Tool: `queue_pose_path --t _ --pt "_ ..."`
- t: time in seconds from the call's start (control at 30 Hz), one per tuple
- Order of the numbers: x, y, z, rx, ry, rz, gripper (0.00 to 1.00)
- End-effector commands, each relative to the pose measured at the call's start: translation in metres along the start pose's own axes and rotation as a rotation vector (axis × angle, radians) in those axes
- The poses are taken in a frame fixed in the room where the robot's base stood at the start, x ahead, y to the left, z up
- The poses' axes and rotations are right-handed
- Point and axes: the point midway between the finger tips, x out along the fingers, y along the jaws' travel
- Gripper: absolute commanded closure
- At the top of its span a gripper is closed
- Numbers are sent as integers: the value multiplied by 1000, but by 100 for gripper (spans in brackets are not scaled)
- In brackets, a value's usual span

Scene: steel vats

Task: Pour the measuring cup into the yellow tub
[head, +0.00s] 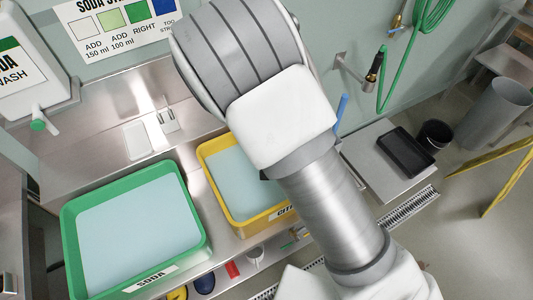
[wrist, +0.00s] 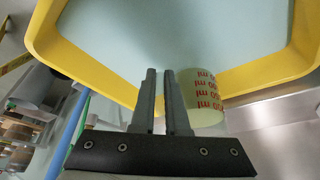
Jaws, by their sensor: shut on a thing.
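The yellow tub (head: 207,168) holds pale blue liquid and stands on the steel bench in the head view, partly behind my arm. In the wrist view its yellow rim (wrist: 258,82) spans the upper part. The measuring cup (wrist: 204,92), pale and clear with red ml marks, is just right of my gripper (wrist: 160,72) and overlaps the tub's near rim. The fingers are close together, shut on the cup, apparently by its handle, which is mostly hidden. I cannot tell the cup's tilt or contents. My arm hides the gripper and cup in the head view.
A green tub (head: 68,232) labelled SODA, with pale blue liquid, stands left of the yellow tub. A white container (head: 30,65) with a green tap is at the upper left. A black tray (head: 405,152) and black cup (head: 434,135) are at right. Small items lie along the front edge.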

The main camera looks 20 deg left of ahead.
Motion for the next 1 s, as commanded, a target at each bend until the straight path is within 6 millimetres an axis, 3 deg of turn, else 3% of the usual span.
queue_pose_path --t 0.2,0.5,0.7,1.0 --pt "8 -42 38 -31 -2 -12 100" --pt "27 -71 85 -46 -1 -18 100" --pt "32 -81 101 -46 1 -19 100" --pt "34 -82 104 -45 3 -19 100"
